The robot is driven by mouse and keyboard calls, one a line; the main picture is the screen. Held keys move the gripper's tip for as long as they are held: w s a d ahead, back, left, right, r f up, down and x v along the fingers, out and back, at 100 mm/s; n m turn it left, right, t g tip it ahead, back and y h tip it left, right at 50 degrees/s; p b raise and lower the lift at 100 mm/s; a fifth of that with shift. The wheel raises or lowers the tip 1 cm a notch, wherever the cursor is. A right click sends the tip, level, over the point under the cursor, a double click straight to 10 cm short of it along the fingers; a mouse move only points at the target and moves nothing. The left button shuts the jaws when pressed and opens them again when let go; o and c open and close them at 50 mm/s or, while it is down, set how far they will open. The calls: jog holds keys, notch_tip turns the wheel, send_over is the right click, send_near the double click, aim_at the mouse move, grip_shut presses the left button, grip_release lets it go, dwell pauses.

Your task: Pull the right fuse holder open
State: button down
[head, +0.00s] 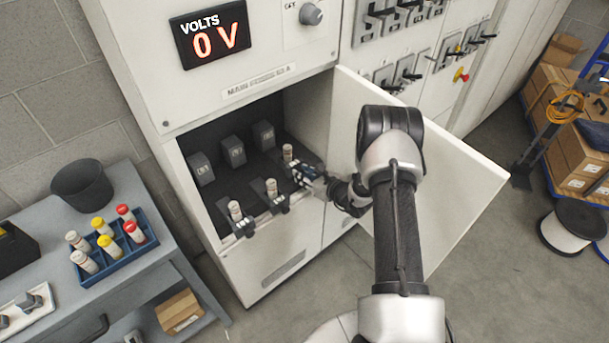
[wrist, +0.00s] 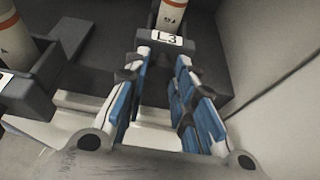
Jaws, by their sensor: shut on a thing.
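The right fuse holder, labelled L3 (wrist: 168,39), is a dark grey block with a cream, orange-banded fuse (wrist: 172,14) standing in it. In the head view this fuse (head: 288,153) is upright at the right end of the cabinet opening. My gripper (head: 303,172) reaches it from the right; its blue-padded fingers (wrist: 158,65) are shut on the holder, one on each side. My gripper hides much of the holder in the head view. The middle holder (head: 279,206) and left holder (head: 244,230) are tipped outward, each with a fuse upright in it.
The open cabinet door (head: 455,180) stands close to the right of my arm. Grey blocks (head: 232,151) line the back of the compartment. A cart (head: 150,270) at left bears a blue fuse rack (head: 110,268). The display (head: 210,34) reads 0 V.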

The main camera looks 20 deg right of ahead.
jog(key=s+d, duration=0.2)
jog(key=s, duration=0.6)
jog(key=shift+s+d+p, duration=0.3)
jog(key=shift+d+p, duration=0.1)
jog(key=c, duration=1.3)
grip_release()
jog(key=shift+c, duration=0.2)
jog(key=v, duration=0.7)
jog(key=shift+s, duration=0.25)
jog(key=shift+d, duration=0.1)
